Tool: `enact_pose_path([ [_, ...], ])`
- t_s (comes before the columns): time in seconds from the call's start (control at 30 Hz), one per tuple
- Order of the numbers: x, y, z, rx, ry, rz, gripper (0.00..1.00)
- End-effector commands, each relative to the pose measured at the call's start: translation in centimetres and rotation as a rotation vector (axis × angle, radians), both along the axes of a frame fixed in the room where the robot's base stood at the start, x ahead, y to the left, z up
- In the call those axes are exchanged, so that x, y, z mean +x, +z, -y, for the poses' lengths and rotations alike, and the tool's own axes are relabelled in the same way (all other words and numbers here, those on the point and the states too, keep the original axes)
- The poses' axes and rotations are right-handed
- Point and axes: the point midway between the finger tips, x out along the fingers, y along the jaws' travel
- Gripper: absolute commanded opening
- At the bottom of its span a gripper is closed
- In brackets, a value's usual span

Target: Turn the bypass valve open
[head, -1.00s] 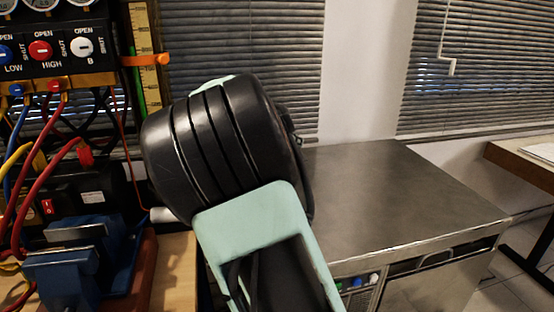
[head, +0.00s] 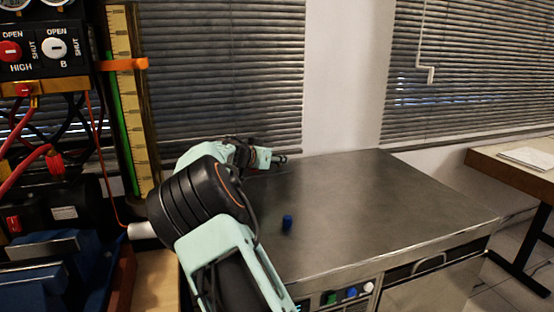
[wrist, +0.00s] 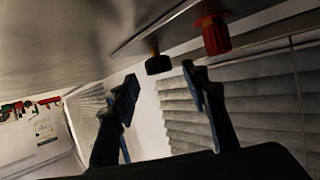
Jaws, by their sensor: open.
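The valve panel (head: 82,52) is at the upper left of the head view. Its white knob (head: 54,48) is marked B, with OPEN above it and SHUT at its right; its setting is too small to tell. I take this knob to be the bypass valve. My gripper (head: 279,160) is over the far part of the steel counter, well right of the panel and pointing away from it. In the wrist view its two dark fingers (wrist: 163,95) stand apart with nothing between them. A red ribbed knob (wrist: 215,37) and a black knob (wrist: 157,63) show beyond the fingertips.
A red HIGH knob (head: 10,52) is left of the white one. A yellow scale column (head: 133,110) with an orange clamp stands right of the panel. Hoses hang below. A small blue cap (head: 287,222) stands on the steel counter (head: 370,200), which is otherwise mostly clear.

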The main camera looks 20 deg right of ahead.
Motion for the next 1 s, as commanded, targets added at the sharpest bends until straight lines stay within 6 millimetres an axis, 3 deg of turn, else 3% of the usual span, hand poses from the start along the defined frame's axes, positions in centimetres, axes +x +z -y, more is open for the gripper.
enact_pose_path([
  [0.2,1.3,-0.7,1.3,0.0,0.0,0.0,0.42],
  [0.57,1.5,-0.9,1.5,0.0,0.0,0.0,0.42],
  [0.93,1.5,-0.9,1.5,0.0,0.0,0.0,0.01],
  [1.0,1.5,-0.9,1.5,0.0,0.0,0.0,0.0],
])
